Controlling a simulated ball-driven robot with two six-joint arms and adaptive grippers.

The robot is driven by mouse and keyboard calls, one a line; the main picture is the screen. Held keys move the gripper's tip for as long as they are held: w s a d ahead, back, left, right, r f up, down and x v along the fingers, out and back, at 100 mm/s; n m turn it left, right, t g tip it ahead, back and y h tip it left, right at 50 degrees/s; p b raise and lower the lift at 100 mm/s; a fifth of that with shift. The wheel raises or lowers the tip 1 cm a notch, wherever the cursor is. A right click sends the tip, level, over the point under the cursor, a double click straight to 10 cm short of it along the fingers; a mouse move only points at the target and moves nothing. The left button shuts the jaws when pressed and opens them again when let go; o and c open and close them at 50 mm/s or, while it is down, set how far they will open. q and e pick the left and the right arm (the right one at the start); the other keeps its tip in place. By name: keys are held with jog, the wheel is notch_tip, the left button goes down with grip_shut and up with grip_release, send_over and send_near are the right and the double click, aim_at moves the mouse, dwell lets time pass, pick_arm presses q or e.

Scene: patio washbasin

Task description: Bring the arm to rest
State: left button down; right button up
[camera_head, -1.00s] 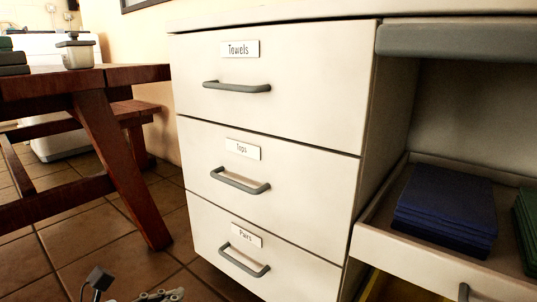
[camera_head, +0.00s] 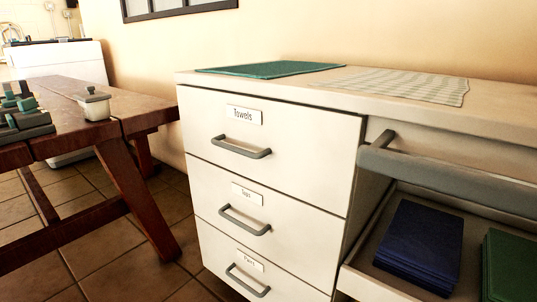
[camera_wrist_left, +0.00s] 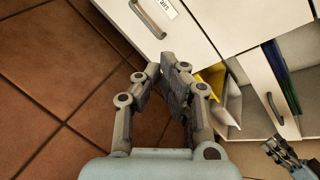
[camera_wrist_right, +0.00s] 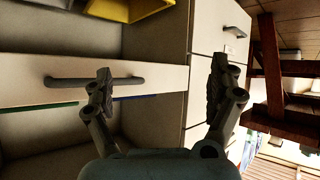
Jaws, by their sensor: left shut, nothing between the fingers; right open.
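My left gripper (camera_wrist_left: 165,82) shows in the left wrist view, its fingers together and empty above the tiled floor, close to the lowest drawer. My right gripper (camera_wrist_right: 160,80) shows in the right wrist view, its fingers apart and empty in front of the open shelf unit. A grey bar handle (camera_wrist_right: 95,81) lies beyond its left finger; I cannot tell whether they touch. Neither gripper is in the head view. The white drawer cabinet (camera_head: 290,166) has three shut drawers, with labels including Towels (camera_head: 244,115).
An open compartment right of the drawers holds a blue stack (camera_head: 420,245) and a green stack (camera_head: 512,265). A teal mat (camera_head: 270,69) and a pale striped cloth (camera_head: 400,84) lie on the countertop. A wooden table (camera_head: 75,125) with a lidded pot (camera_head: 95,104) stands left. Tiled floor lies between.

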pick_arm(q)
jog(key=s+a+f+n+g+y+p, duration=0.2)
jog(key=s+a+f+n+g+p, duration=0.1)
jog(key=s+n, duration=0.8)
jog(key=s+a+f+n+g+y+p, duration=0.2)
jog(key=s+n, duration=0.8)
jog(key=s, duration=0.7)
jog(key=s+a+f+n+g+y+p, duration=0.2)
jog(key=s+a+f+n+g+p, duration=0.2)
jog(key=s+n, duration=0.7)
notch_tip(320, 180, down, 2)
jog(key=s+g+p, duration=0.2)
jog(key=s+g, duration=0.1)
jog(key=shift+n+y, duration=0.3)
jog(key=shift+y, duration=0.1)
pick_arm(e)
jog(key=s+d+f+g, duration=0.1)
jog(key=s+f+g, duration=0.2)
jog(key=s, duration=0.6)
jog(key=s+d+f+g, duration=0.1)
jog(key=s+f+g, duration=0.2)
jog(key=s, duration=0.7)
jog(key=s+d+f+g+h, duration=0.1)
jog(key=s+f+g, duration=0.3)
jog(key=s, duration=0.6)
jog(key=shift+d+m+g, duration=0.4)
jog(key=shift+d+g, duration=0.15)
jog(key=shift+g, duration=0.05)
pick_arm(q)
jog(key=shift+f, duration=0.1)
